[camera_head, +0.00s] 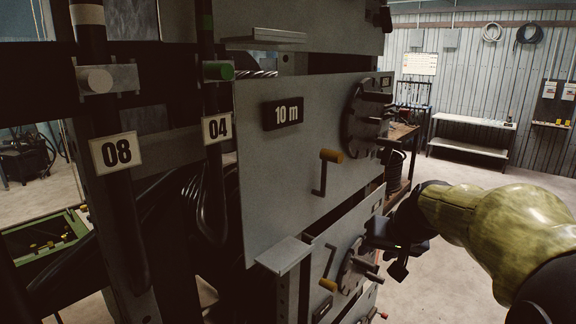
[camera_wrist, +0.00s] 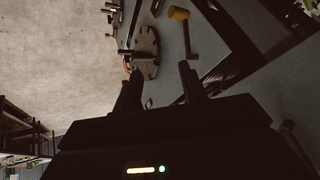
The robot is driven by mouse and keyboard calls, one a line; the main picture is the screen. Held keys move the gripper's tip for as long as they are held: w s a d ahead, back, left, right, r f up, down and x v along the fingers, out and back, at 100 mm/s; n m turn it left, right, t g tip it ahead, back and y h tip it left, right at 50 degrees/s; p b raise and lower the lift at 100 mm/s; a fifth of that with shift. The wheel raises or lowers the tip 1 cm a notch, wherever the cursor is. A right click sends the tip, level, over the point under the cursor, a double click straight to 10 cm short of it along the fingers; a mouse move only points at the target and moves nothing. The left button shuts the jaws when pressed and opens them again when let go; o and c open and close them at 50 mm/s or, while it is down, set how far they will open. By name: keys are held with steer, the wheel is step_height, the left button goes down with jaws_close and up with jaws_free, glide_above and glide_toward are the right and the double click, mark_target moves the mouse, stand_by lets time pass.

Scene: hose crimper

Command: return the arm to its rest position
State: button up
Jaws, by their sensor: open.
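My arm, in yellow-green covers, reaches in from the right edge of the head view. My gripper (camera_head: 392,262) is at its end, dark, in front of the right part of the lower grey panel. In the wrist view my gripper (camera_wrist: 160,90) shows two dark fingers spread apart with nothing between them. Beyond the fingers are a round dark disc with pegs (camera_wrist: 146,50) and a crank with a yellow knob (camera_wrist: 180,14). The lower disc (camera_head: 352,268) also shows in the head view, close to the left of my gripper. I cannot tell whether they touch.
A large grey panel labelled 10 m (camera_head: 283,112) carries a crank (camera_head: 328,160) and a pegged disc (camera_head: 366,115). Hanging hoses with tags 08 (camera_head: 116,152) and 04 (camera_head: 216,128) stand left. A white bench (camera_head: 470,120) is at the back right. Open floor lies before it.

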steer(key=s+a+f+g+h, duration=0.1)
steer(key=s+f+g, duration=0.1)
steer(key=s+f, duration=0.6)
steer(key=s+a+f+n+g+h, duration=0.1)
steer(key=s+a+f+g, duration=0.1)
steer(key=s+f, duration=0.6)
step_height(320, 180, down, 3)
steer(key=shift+s+a+f, duration=0.1)
steer(key=shift+s+a, duration=0.2)
steer(key=shift+s, duration=0.1)
steer(key=shift+c, duration=0.6)
steer(key=shift+w+a, duration=0.1)
steer(key=shift+w, duration=0.05)
